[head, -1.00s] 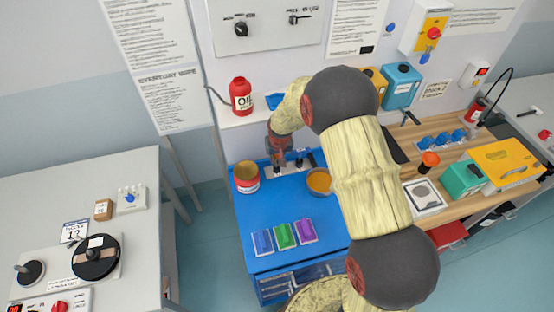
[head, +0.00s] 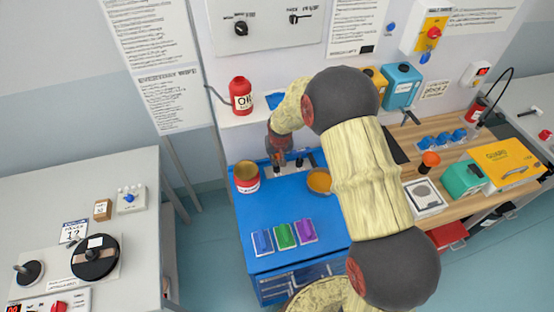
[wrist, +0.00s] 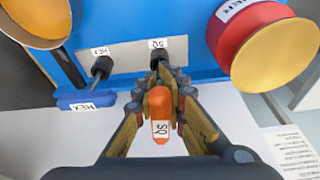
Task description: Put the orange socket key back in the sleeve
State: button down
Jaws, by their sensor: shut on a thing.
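The orange socket key (wrist: 159,103), with a white label reading SQ, is between the fingers of my gripper (wrist: 160,88) in the wrist view. My gripper is shut on it. Just beyond it is a dark sleeve (wrist: 158,58) under an SQ label on a grey plate. The key's far end is hidden, so I cannot tell whether it is in the sleeve or only over it. A second dark sleeve (wrist: 101,66), labelled HEX, stands to its left. In the head view my gripper (head: 278,160) is low over the back of the blue bench (head: 265,210).
A red tin (head: 246,178) and an orange-filled bowl (head: 319,181) flank the grey plate. A red oil bottle (head: 241,96) stands on the shelf behind. Blue, green and purple blocks (head: 285,235) lie near the bench front.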

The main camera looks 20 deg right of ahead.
jog(key=shift+f+b, duration=1.25)
jog(key=shift+f, duration=0.4)
jog(key=c, duration=1.7)
grip_release()
jog(key=shift+c, duration=0.2)
jog(key=shift+r+p, duration=1.7)
jog(key=shift+r, duration=1.85)
